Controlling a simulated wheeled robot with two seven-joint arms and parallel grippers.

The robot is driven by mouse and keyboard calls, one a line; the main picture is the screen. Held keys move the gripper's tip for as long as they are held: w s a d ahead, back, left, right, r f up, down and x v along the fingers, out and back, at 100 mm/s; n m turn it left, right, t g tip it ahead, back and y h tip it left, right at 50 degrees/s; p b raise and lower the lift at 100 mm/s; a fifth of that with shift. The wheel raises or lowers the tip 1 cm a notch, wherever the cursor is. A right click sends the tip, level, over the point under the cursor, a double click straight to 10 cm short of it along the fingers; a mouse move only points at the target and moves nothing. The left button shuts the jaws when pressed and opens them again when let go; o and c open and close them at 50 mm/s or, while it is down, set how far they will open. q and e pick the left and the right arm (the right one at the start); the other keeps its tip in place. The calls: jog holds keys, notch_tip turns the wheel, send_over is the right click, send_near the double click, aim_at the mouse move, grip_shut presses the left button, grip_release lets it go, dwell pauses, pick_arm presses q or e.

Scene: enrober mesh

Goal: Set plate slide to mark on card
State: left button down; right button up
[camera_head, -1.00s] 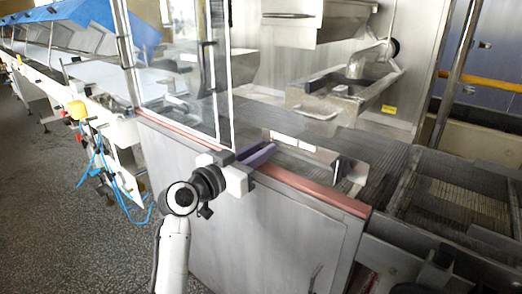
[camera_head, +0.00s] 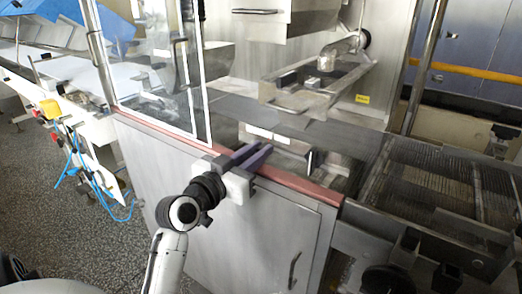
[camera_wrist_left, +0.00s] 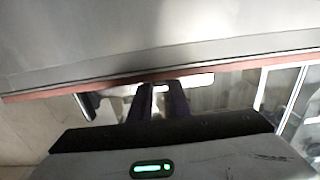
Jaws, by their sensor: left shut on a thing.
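My left gripper (camera_head: 258,152), with purple fingers, reaches over the red edge strip of the machine to a shiny metal plate slide (camera_head: 290,148). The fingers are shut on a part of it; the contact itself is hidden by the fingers. A pale strip, probably the card (camera_head: 262,133), lies just beyond the fingertips; no mark on it can be made out. In the left wrist view the gripper (camera_wrist_left: 160,88) shows as two dark fingers with a pale patch between them. The white strip (camera_wrist_left: 196,80) shows beside them. My right gripper is out of view.
A dark upright block (camera_head: 312,160) stands to the right of the fingers. A glass guard (camera_head: 150,80) rises close at left. A mesh belt (camera_head: 430,185) runs at right, and a metal trough (camera_head: 300,98) is behind. The red edge strip (camera_head: 315,192) borders the front.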

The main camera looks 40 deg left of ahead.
pick_arm(q)
jog(key=c, duration=1.6)
grip_release()
jog(key=shift+d, duration=0.3)
jog(key=shift+c, duration=0.2)
jog(key=shift+a, duration=0.1)
jog(key=shift+s+f, duration=0.1)
jog(key=shift+s, duration=0.2)
jog(key=s, duration=0.9)
jog(key=shift+s+d+b, duration=0.35)
jog(key=shift+d, duration=0.1)
